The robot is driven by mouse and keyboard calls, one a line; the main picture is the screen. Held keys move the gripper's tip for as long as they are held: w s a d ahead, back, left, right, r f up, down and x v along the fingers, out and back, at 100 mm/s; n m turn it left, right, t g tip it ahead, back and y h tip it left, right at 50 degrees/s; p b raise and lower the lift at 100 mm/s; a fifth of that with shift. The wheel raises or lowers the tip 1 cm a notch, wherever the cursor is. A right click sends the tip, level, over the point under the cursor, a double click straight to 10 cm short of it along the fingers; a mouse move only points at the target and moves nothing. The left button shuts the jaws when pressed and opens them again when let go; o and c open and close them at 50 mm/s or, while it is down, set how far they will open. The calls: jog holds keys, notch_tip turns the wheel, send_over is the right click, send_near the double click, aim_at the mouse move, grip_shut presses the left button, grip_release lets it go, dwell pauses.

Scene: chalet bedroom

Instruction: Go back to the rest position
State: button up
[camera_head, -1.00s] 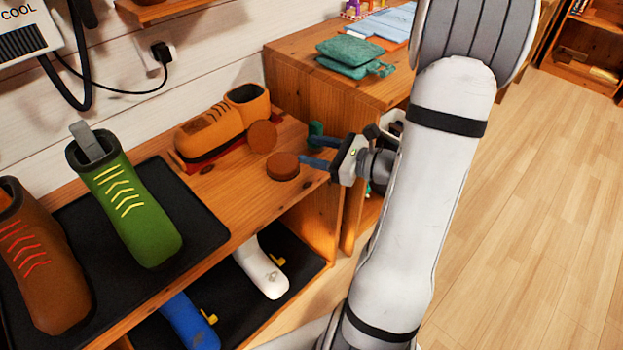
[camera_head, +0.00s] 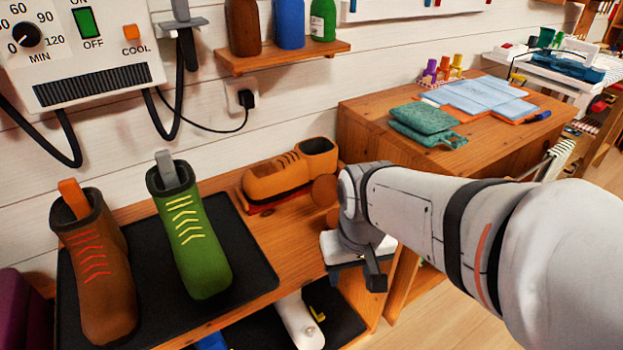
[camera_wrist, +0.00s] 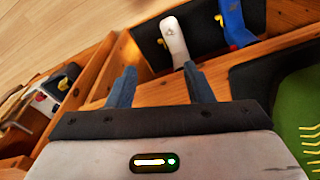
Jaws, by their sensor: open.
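My gripper shows in the wrist view (camera_wrist: 157,85) with its two blue-grey fingers apart and nothing between them. An orange-brown shoe (camera_head: 277,182) stands on the shelf just left of my wrist. A round brown piece beside that shoe is partly covered by my wrist. A green boot (camera_head: 195,240) and a brown boot (camera_head: 100,270) stand upright on a black mat (camera_head: 250,262) at the left.
A lower shelf holds a white shoe (camera_head: 299,322) and a blue one. A wooden table (camera_head: 365,122) with green cloths (camera_head: 425,122) stands behind my arm. A control box (camera_head: 85,45) with cables hangs on the wall. Open floor (camera_head: 440,295) lies at the lower right.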

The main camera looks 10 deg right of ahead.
notch_tip(320, 180, up, 25)
jog(key=t+p, duration=0.1)
jog(key=p, duration=2.1)
jog(key=shift+s+d, duration=0.15)
jog(key=shift+c, duration=0.4)
